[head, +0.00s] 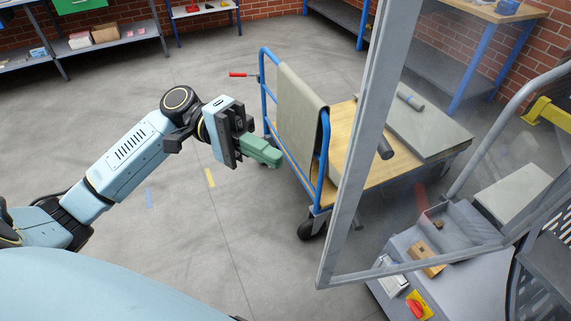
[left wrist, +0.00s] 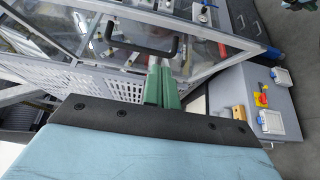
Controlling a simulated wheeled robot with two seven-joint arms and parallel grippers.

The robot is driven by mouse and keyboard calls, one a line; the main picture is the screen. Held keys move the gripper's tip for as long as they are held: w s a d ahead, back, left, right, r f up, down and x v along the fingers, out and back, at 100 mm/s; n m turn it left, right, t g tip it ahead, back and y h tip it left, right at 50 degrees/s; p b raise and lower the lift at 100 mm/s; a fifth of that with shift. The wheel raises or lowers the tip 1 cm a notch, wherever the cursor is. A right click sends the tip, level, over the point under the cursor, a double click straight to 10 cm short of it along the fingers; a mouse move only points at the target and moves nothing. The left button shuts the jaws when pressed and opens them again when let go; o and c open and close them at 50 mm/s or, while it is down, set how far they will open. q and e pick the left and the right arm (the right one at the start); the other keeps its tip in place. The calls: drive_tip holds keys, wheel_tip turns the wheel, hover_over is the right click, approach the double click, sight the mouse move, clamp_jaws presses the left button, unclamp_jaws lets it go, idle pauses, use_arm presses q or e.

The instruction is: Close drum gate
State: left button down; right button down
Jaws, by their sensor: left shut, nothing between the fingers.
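The drum gate (head: 350,185) is a clear panel in a grey metal frame. It stands swung out on the right side of the head view, in front of the cart. In the left wrist view the gate frame (left wrist: 215,66) crosses the upper part, with the black handle (left wrist: 143,40) above my fingers. My left gripper (head: 268,155) has green fingers, shut and empty, left of the gate and apart from it in the head view. The green fingers also show in the wrist view (left wrist: 161,85). My right gripper is out of view.
A blue-framed cart (head: 265,100) with a wooden deck stands behind the gate. A grey machine box with a red and yellow switch (head: 418,305) is at lower right. A yellow part (head: 550,115) sits at the right edge. Grey floor (head: 200,270) is clear around my left arm.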

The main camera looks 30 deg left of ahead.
use_arm(q)
drive_tip(key=s+d+p, duration=0.2)
drive_tip(key=s+d, duration=0.2)
drive_tip(key=d, duration=0.6)
drive_tip(key=shift+s+d, duration=0.2)
drive_tip(key=shift+d, duration=0.15)
